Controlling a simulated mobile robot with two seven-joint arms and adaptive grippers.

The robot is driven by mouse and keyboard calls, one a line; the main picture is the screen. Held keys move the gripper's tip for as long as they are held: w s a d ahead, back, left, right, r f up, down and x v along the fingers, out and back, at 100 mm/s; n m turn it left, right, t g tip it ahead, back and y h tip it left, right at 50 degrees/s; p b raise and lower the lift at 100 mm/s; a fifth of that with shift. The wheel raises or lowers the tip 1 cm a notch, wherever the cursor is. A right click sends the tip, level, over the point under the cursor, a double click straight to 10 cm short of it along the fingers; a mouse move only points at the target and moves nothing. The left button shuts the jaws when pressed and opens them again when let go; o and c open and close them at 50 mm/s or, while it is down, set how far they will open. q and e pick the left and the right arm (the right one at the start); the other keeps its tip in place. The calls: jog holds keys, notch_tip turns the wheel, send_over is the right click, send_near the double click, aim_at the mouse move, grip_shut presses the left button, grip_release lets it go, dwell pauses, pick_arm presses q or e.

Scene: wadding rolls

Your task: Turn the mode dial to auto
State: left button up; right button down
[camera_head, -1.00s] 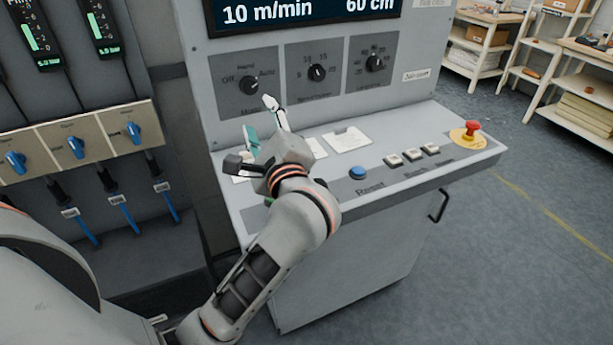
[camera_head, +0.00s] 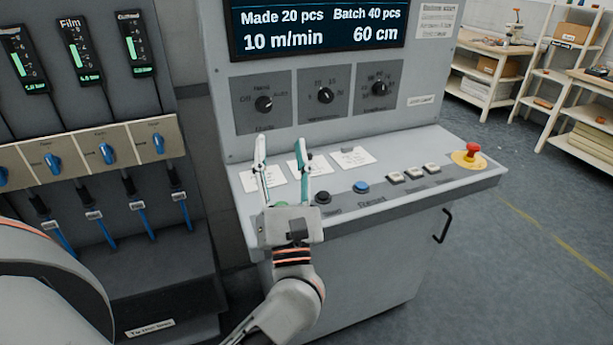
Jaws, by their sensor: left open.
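The mode dial (camera_head: 264,104) is a black knob on the left dark square plate of the grey console (camera_head: 225,140). Its labels read Off at left, Hand at top and Auto at right. Its pale mark seems to lie on the right side, towards Auto, but it is small. My left gripper (camera_head: 281,160) is open and empty, below the dial and in front of the panel, fingers pointing up. It is apart from the dial and partly covers the button shelf. My right gripper is not in view.
Two other black dials (camera_head: 325,95) sit right of the mode dial, under a display (camera_head: 318,28). The shelf holds white cards, a blue button (camera_head: 361,187), several pale buttons and a red emergency button (camera_head: 473,150). Blue-knobbed valves (camera_head: 108,153) stand at left.

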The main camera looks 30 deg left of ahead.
pick_arm(q)
jog(key=shift+w+d+f+m+t+h, duration=0.1)
jog(key=shift+d+f+m+t+h, duration=0.85)
jog(key=shift+m, duration=0.95)
jog(key=shift+s+d+f+m+t+h, duration=0.15)
jog(key=shift+d+m+t+h, duration=0.4)
jog(key=shift+m+h, duration=1.05)
jog(key=shift+w+d+f+m+t+h, duration=0.15)
jog(key=shift+d+f+m+t+h, duration=0.6)
jog(key=shift+m, duration=1.45)
jog(key=shift+d+r+g, duration=0.15)
jog(key=shift+r+g, duration=0.1)
